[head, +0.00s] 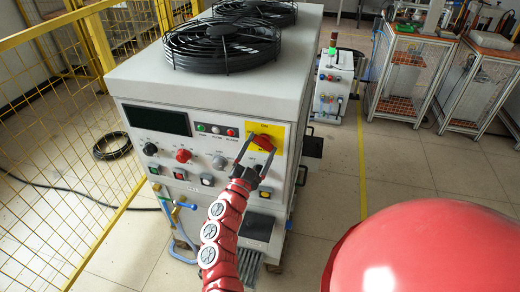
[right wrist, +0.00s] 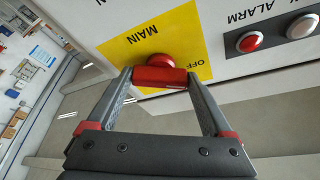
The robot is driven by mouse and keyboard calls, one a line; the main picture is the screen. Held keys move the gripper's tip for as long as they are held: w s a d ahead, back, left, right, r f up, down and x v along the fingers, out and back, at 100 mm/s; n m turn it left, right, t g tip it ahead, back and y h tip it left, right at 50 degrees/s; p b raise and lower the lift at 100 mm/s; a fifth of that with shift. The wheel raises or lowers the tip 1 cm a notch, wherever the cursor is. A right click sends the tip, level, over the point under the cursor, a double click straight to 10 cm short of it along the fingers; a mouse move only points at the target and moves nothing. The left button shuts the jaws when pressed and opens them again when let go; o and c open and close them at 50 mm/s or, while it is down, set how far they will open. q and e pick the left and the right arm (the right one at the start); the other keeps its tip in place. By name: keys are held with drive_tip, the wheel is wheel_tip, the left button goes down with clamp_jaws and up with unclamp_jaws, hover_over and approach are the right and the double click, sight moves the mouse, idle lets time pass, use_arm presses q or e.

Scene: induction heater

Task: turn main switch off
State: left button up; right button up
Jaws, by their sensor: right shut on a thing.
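The main switch (head: 263,142) is a red rotary handle on a yellow plate (head: 278,132) at the upper right of the heater's front panel. In the right wrist view the switch (right wrist: 160,76) shows close up, with the upside-down words MAIN and OFF on its yellow plate (right wrist: 183,38). My right gripper (head: 259,147) reaches up to the switch from below. In the right wrist view its two fingertips (right wrist: 160,78) sit at the two ends of the red handle, and it is shut on it. My left gripper is out of view.
Other knobs, buttons and lamps (head: 216,129) sit left of the switch. A yellow mesh fence (head: 65,150) stands at the left. Open floor (head: 400,165) lies to the right.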

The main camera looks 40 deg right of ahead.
drive_tip(key=o, duration=1.1)
drive_tip(key=shift+o, duration=0.2)
drive_tip(key=b+v, duration=0.3)
drive_tip(key=v, duration=1.4)
drive_tip(key=shift+a, duration=0.15)
drive_tip(key=shift+f, duration=0.1)
